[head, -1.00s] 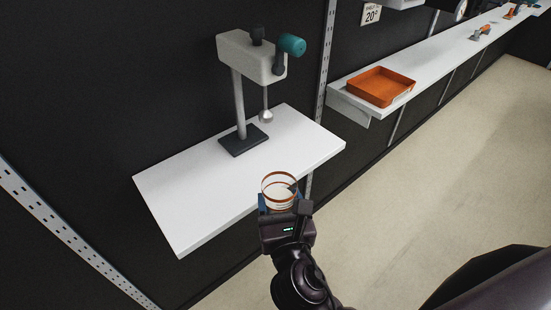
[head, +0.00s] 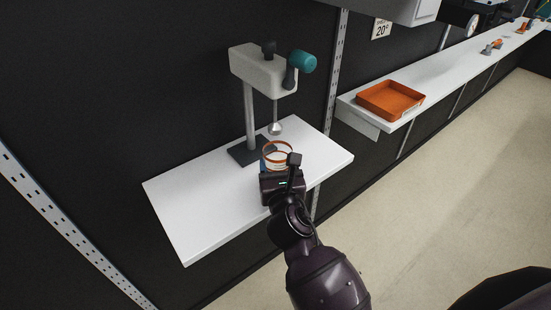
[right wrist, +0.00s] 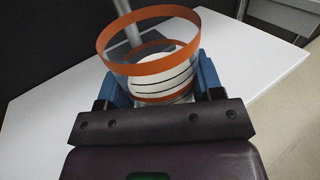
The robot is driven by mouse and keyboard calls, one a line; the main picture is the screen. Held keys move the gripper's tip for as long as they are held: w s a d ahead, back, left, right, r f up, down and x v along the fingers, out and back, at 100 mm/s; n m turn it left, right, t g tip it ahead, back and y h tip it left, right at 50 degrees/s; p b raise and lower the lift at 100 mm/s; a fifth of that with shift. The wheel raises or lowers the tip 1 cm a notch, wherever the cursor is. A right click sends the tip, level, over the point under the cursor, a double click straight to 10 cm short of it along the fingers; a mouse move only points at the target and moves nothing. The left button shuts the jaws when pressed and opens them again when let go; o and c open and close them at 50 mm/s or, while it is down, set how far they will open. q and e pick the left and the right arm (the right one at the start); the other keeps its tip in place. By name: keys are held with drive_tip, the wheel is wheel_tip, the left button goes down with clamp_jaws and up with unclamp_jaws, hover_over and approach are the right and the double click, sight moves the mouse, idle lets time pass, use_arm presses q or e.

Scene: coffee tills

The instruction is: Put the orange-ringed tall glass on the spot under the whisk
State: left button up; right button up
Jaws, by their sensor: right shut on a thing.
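The orange-ringed tall glass (head: 278,149) is clear with orange bands, and it fills the upper middle of the right wrist view (right wrist: 148,68). My right gripper (head: 278,166) is shut on the glass, with a blue finger on each side of it. The glass is upright, over the white shelf (head: 200,205) in front of the whisk stand. The whisk (head: 275,128) hangs on a thin shaft from the grey mixer head (head: 262,70), just behind the glass in the head view. The spot under the whisk is partly hidden by the glass. My left gripper is not in view.
The mixer's post (head: 249,112) rises from a dark base plate (head: 243,153) on the shelf. The left part of the shelf is bare. An orange tray (head: 390,100) stands on another shelf to the right.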

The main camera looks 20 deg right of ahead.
sight(275, 156)
drive_tip(key=w, duration=0.4)
drive_tip(key=shift+w+d, duration=0.1)
drive_tip(key=shift+d, duration=0.25)
drive_tip(key=shift+f+b, duration=0.3)
drive_tip(key=shift+f, duration=0.35)
drive_tip(key=shift+f, duration=0.3)
drive_tip(key=o, duration=1.1)
drive_tip(key=shift+c, duration=0.2)
drive_tip(key=shift+r, duration=0.2)
drive_tip(key=s+a, duration=0.2)
drive_tip(key=s, duration=1)
